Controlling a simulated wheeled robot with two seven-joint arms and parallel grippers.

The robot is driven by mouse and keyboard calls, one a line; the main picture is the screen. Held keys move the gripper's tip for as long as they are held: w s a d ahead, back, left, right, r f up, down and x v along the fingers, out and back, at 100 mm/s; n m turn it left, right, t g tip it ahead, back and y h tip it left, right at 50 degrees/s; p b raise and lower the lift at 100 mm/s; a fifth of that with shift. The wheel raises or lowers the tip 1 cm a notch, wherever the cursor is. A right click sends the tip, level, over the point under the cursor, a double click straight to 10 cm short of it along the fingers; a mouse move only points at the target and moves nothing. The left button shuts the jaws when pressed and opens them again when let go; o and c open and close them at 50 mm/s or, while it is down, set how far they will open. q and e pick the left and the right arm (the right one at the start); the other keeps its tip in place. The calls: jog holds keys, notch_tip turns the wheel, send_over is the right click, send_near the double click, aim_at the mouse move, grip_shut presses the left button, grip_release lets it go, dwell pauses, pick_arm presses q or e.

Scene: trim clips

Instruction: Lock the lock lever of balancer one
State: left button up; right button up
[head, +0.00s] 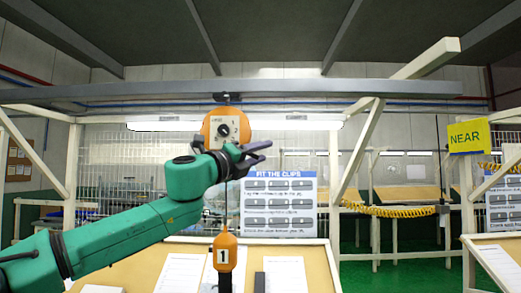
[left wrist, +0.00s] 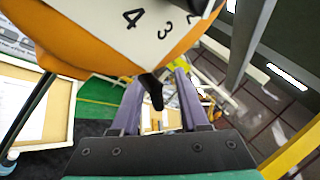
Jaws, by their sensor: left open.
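Balancer one is an orange round body (head: 226,117) with a pale numbered dial plate, hanging from the overhead rail in the head view. Its orange body (left wrist: 55,45) and the dial plate (left wrist: 125,18) with numbers fill the top left of the left wrist view. A black lever (left wrist: 153,92) sticks out below the dial plate and shows between my two purple fingers. My left gripper (head: 265,151) is open at the lower right of the balancer; it also shows in the left wrist view (left wrist: 158,78). Whether a finger touches the lever cannot be told. My right gripper is out of view.
An orange piece marked 1 (head: 225,252) hangs on the cable below the balancer, over the wooden workbench (head: 180,262). A "FIT THE CLIPS" board (head: 279,204) stands behind the bench. The grey rail (head: 330,88) runs overhead. A yellow NEAR sign (head: 468,136) is at right.

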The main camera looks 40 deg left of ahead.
pick_arm(q)
jog(key=shift+s, duration=0.1)
jog(key=shift+c, duration=0.6)
jog(key=c, duration=0.5)
jog(key=shift+w, duration=0.2)
grip_shut()
jog(key=shift+f+n+t+b, duration=0.1)
jog(key=shift+n+t+b, duration=0.2)
jog(key=shift+n+b, duration=0.2)
jog(key=shift+s+r+n+t+y+b, duration=0.1)
jog(key=shift+r+n+t+y+b, duration=0.25)
jog(key=shift+r+n+t+y, duration=0.4)
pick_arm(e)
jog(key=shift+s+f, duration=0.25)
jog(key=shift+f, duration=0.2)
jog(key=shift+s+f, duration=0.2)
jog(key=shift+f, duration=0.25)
pick_arm(q)
jog(key=o, duration=0.6)
grip_release()
jog(key=shift+f+g, duration=0.15)
jog(key=shift+g, duration=0.1)
jog(key=shift+w+f, duration=0.15)
jog(key=shift+w, duration=0.2)
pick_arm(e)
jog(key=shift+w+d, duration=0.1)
